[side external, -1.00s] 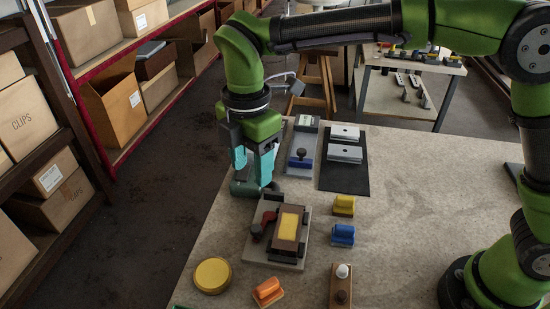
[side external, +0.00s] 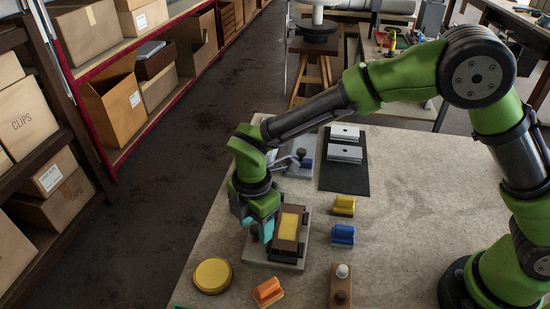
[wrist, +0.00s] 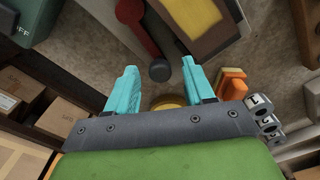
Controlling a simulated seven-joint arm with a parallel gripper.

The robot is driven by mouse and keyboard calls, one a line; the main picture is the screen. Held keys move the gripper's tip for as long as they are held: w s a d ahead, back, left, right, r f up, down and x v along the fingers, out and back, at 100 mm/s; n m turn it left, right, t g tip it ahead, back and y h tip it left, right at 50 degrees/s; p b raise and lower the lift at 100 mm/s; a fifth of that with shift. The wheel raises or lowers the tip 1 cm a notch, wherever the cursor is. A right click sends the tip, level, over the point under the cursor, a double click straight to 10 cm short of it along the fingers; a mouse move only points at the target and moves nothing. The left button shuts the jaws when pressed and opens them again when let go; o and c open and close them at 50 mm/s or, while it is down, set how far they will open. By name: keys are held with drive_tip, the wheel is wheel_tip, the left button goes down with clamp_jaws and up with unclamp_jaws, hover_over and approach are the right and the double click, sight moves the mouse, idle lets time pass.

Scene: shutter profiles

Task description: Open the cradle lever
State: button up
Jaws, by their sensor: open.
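The cradle (side external: 289,253) stands on the bench with a brown block with a yellow face (side external: 289,226) in it. The block also shows at the top of the wrist view (wrist: 187,14). The cradle lever (wrist: 139,25) has a red arm and a dark round knob (wrist: 160,71). In the side view the lever is hidden by my gripper (side external: 259,234), which is low at the cradle's left side. In the wrist view my gripper (wrist: 160,70) is open, with the knob between its teal fingertips. Whether either finger touches the knob I cannot tell.
A yellow disc (side external: 212,275) and an orange block (side external: 267,292) lie in front of the cradle. Yellow (side external: 343,206) and blue (side external: 342,235) blocks sit to its right. A black mat (side external: 342,178) with pale metal pieces lies behind. The bench's right side is largely clear.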

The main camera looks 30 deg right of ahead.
drive_tip(key=shift+f, duration=0.1)
clamp_jaws()
idle(0.3)
drive_tip(key=shift+w, duration=0.1)
drive_tip(key=w+m, duration=0.1)
drive_tip(key=m, duration=0.1)
drive_tip(key=w+a+m, duration=0.1)
drive_tip(key=m, duration=0.1)
drive_tip(key=shift+w, duration=0.1)
drive_tip(key=w+m, duration=0.1)
drive_tip(key=m, duration=0.1)
drive_tip(key=w+m, duration=0.1)
drive_tip(key=m, duration=0.1)
drive_tip(key=shift+a, duration=0.15)
drive_tip(key=w+m, duration=0.1)
drive_tip(key=m, duration=0.1)
drive_tip(key=w+m, duration=0.1)
drive_tip(key=m, duration=0.1)
drive_tip(key=shift+w+d, duration=0.25)
drive_tip(key=shift+d, duration=0.15)
drive_tip(key=shift+w+d+m, duration=0.3)
drive_tip(key=shift+w+m, duration=0.1)
drive_tip(key=shift+m, duration=0.55)
drive_tip(key=shift+w+d+m, duration=0.3)
drive_tip(key=shift+w+m, duration=0.1)
drive_tip(key=shift+m, duration=0.55)
drive_tip(key=shift+w, duration=0.1)
